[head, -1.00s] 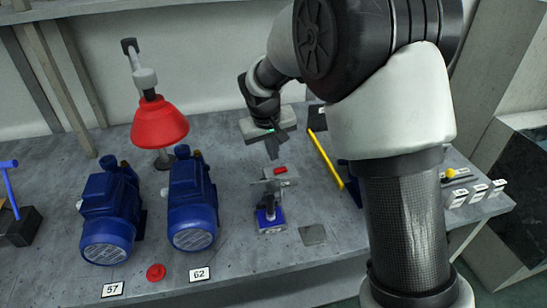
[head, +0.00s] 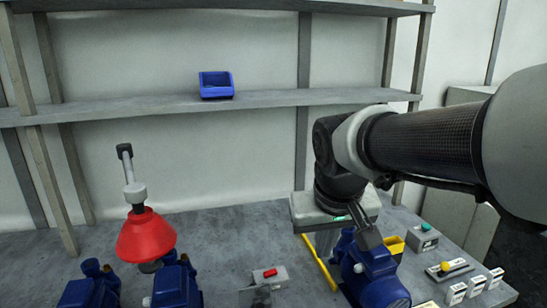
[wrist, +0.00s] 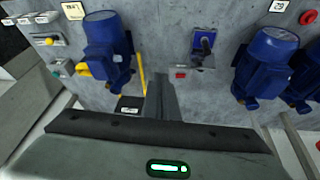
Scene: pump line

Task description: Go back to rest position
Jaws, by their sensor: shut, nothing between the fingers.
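My gripper (head: 368,236) is over the right part of the bench in the head view, in front of and above a blue pump (head: 376,276). Its fingers are together and hold nothing. In the wrist view the closed fingers (wrist: 160,92) point over the bench, with a blue pump (wrist: 103,42) to their left and another blue pump (wrist: 265,62) to their right. My arm reaches in from the right edge of the head view.
A red-button box (head: 268,276), yellow bar (head: 318,262) and green-button box (head: 423,238) lie on the bench. A shelf (head: 290,98) behind holds a blue bin (head: 216,85).

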